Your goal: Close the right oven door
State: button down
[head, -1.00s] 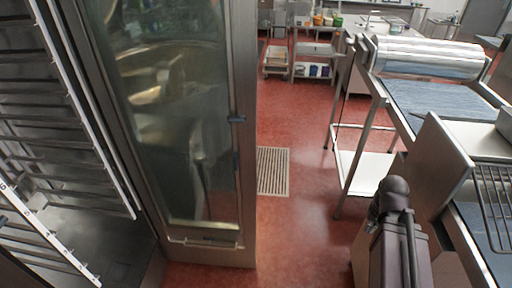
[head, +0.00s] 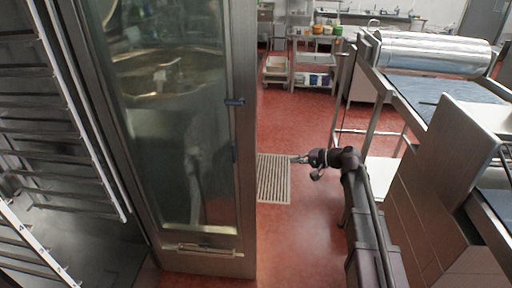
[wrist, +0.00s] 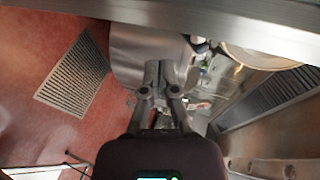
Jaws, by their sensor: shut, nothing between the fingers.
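The right oven door (head: 246,190) is a tall steel-framed glass door on the left of the head view. It stands open, its glass reflecting a kettle-like shape. A small dark latch (head: 235,102) sits on its right frame. The oven cavity with rack rails (head: 60,150) is open to its left. My gripper (head: 300,160) is right of the door's free edge, apart from it in the picture, above the floor grate. The wrist view shows its fingers together and empty (wrist: 158,66). A steel band crosses the top there; I cannot tell whether it is the door.
A floor grate (head: 273,180) lies in the red floor aisle. A steel-legged machine with a roller (head: 430,52) stands on the right, near my arm. A shelf cart (head: 312,62) stands farther back.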

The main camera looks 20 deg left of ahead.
jog(key=w+a+r+m+y+b, duration=0.1)
jog(key=w+a+r+y+b, duration=0.1)
jog(key=a, duration=0.4)
jog(key=w+y+b, duration=0.1)
jog(key=w+y, duration=0.1)
jog(key=shift+w+a+r, duration=0.15)
jog(key=shift+w+a, duration=0.05)
jog(key=shift+w, duration=0.15)
jog(key=a, duration=1)
jog(key=shift+w, duration=0.35)
